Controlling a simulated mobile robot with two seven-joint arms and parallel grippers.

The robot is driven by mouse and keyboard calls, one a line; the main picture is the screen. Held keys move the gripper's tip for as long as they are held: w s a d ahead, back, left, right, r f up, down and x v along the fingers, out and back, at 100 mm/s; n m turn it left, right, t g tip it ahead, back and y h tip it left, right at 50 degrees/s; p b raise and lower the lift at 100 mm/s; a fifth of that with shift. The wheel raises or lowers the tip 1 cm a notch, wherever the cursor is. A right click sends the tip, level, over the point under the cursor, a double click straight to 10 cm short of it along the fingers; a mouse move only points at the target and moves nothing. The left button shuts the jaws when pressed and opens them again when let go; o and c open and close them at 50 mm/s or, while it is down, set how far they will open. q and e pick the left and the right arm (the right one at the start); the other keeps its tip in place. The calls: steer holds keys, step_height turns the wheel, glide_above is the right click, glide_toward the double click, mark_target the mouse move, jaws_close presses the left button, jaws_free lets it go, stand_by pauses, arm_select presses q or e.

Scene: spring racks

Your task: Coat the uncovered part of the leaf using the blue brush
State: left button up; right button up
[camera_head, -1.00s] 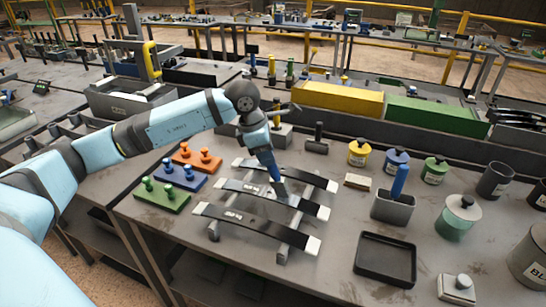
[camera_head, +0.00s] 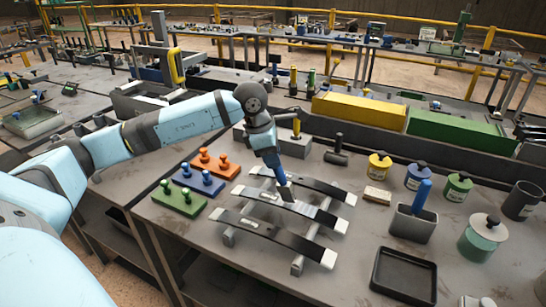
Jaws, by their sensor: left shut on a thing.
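Three dark, curved leaves lie across a grey rack (camera_head: 297,262), each with pale ends: a back leaf (camera_head: 318,187), a middle leaf (camera_head: 322,216) and a front leaf (camera_head: 275,236). The middle leaf has a bright, shiny stretch near its centre. My left gripper (camera_head: 275,166) points down above the rack and is shut on a blue brush (camera_head: 285,190). The brush's lower end is at the middle leaf, near its centre; I cannot tell whether it touches. The fingertips are small and partly hidden. My right gripper is out of view.
A grey holder (camera_head: 410,226) with a blue handle (camera_head: 422,194) stands to the right. Orange, blue and green knobbed blocks (camera_head: 179,199) sit left of the rack.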

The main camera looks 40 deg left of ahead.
arm_select(q)
steer(key=shift+d+r+p, duration=0.2)
steer(key=shift+r+p, duration=1.15)
steer(key=shift+r, duration=1.55)
steer(key=shift+d+r+p, duration=0.1)
steer(key=shift+r+p, duration=0.8)
steer(key=shift+r, duration=0.55)
steer(key=shift+w, duration=0.15)
